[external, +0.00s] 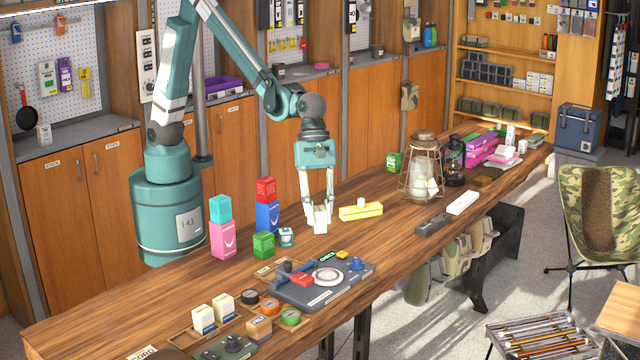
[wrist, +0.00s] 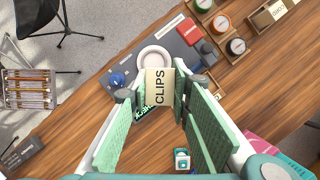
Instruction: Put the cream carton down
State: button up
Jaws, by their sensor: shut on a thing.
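The cream carton (external: 320,222) is between the fingertips of my gripper (external: 319,206), which is shut on it. In the wrist view the carton (wrist: 160,87) shows its top with the word CLIPS, gripped between the green finger pads of my gripper (wrist: 152,98). It is upright, low over the wooden counter (external: 180,298). I cannot tell whether its underside touches the wood.
A yellow box (external: 361,211) lies just right of the carton. A teal-white box (external: 286,237), green box (external: 263,245) and stacked pink (external: 223,240) and blue boxes (external: 267,216) stand left. A grey board (external: 320,290) is in front; a lantern (external: 421,165) is farther right.

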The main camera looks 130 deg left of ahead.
jog(key=w+a+n+y, duration=0.25)
jog(key=a+n, duration=0.25)
jog(key=a, duration=2.6)
jog(key=s+a+n+t+b, duration=0.1)
jog(key=s+a+n, duration=0.25)
jog(key=a, duration=1.75)
jog(key=shift+m, duration=0.25)
jog(key=shift+s+f, duration=0.15)
jog(key=shift+f, duration=1.2)
jog(key=shift+s+f, duration=0.1)
jog(key=shift+f, duration=1.25)
jog(key=shift+d, duration=0.1)
jog(key=shift+f+b, duration=0.65)
jog(key=shift+f, duration=2.45)
jog(key=shift+f, duration=0.1)
jog(key=shift+f+b, duration=0.35)
jog(key=shift+f, duration=1.45)
